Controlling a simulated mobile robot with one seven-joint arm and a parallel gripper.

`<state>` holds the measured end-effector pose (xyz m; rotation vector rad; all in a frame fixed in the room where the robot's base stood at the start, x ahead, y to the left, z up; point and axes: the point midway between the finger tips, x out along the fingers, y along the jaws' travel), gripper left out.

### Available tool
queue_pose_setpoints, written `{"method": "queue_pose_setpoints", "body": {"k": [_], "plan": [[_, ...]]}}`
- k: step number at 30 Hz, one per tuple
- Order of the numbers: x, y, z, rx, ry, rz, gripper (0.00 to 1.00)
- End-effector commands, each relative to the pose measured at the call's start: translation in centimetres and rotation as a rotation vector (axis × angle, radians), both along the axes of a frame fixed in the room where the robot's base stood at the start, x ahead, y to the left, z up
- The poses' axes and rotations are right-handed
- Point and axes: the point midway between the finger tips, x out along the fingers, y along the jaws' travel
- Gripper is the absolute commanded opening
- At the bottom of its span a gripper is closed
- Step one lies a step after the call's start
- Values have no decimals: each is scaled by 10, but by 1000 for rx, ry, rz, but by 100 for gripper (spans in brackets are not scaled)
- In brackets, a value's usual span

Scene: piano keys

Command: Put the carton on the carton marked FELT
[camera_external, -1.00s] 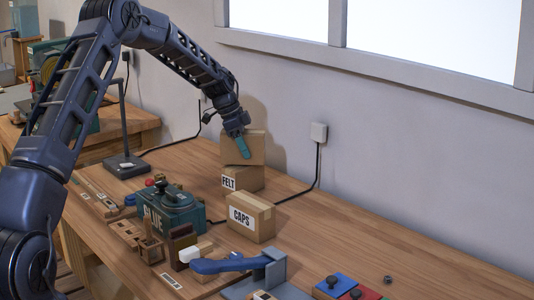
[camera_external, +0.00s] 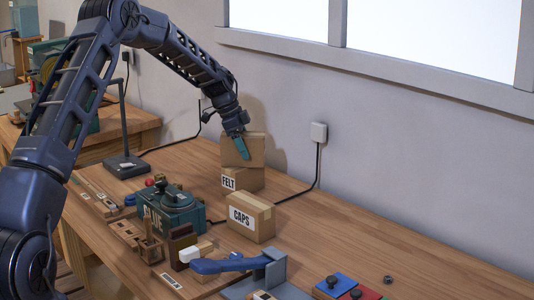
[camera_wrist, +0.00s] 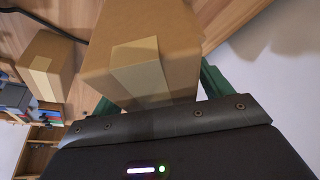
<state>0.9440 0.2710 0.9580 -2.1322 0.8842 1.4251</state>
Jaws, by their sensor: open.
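A plain brown carton (camera_external: 229,152) rests on the carton marked FELT (camera_external: 245,181), looking roughly level in the external view. My gripper (camera_external: 243,150) is open at this upper carton, with a green finger in front of its near face. In the wrist view the carton (camera_wrist: 150,60) fills the space between the two green fingers of my gripper (camera_wrist: 160,92), a strip of tape across its face. Whether the fingers still touch its sides I cannot tell. The far finger is hidden in the external view.
A carton marked CAPS (camera_external: 251,218) stands close in front of the stack, to its right. A green glue pot (camera_external: 172,210) and a blue-handled tool (camera_external: 225,264) are nearer. The wall is close behind; a black cable (camera_external: 300,190) runs along it. The bench to the right is mostly clear.

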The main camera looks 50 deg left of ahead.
Motion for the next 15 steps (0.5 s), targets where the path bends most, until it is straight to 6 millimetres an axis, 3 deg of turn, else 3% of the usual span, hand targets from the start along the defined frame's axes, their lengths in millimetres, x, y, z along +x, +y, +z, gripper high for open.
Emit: {"method": "queue_pose_setpoints", "body": {"k": [15], "plan": [[-25,26,85,1,-1,2,78]]}}
